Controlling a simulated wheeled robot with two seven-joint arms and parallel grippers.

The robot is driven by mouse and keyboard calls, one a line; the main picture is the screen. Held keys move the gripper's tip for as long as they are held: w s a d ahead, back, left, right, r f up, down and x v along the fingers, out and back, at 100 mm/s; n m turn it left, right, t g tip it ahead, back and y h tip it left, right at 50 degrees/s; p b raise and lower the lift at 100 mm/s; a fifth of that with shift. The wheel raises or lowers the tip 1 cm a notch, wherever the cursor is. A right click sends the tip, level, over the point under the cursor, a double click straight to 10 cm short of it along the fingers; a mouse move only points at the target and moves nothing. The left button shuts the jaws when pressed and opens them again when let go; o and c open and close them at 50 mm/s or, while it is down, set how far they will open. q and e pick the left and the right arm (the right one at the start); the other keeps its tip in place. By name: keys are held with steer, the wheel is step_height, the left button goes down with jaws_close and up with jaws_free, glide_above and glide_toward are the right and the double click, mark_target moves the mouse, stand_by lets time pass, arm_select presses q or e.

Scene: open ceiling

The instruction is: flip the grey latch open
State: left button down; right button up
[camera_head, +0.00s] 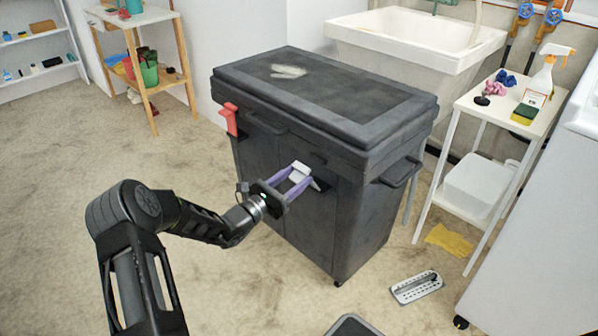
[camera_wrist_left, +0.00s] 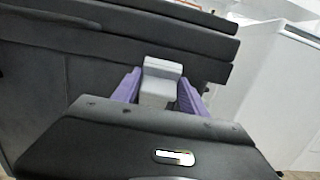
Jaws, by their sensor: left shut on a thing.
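The grey latch (camera_head: 299,171) is on the front of a dark grey wheeled bin (camera_head: 345,215), below the lid edge towards the right. My left gripper (camera_head: 297,179) has purple fingers, one on each side of the latch, and is shut on it. In the left wrist view the latch (camera_wrist_left: 160,82) stands between the two purple fingers of my left gripper (camera_wrist_left: 160,90), below the lid's rim. The latch's lower part is hidden by the gripper body. The bin's lid (camera_head: 318,92) is down. My right gripper is not in view.
A red latch (camera_head: 229,119) is on the bin's left end. A white sink (camera_head: 420,45) stands behind the bin. A white side table (camera_head: 498,112) with cleaning things is at the right. A grey slotted tray (camera_head: 417,287) lies on the floor. Floor at left is clear.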

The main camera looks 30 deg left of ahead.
arm_select(q)
steer(key=shift+s+f, duration=0.3)
steer(key=shift+f, duration=0.6)
steer(key=c, duration=1)
jaws_free()
steer(key=shift+c, duration=0.2)
steer(key=shift+o, duration=0.8)
steer(key=shift+w, duration=0.15)
steer(key=shift+o, duration=1)
steer(key=shift+r, duration=0.25)
steer(key=p+v, duration=0.1)
steer(key=v, duration=0.6)
steer(key=shift+s, duration=0.4)
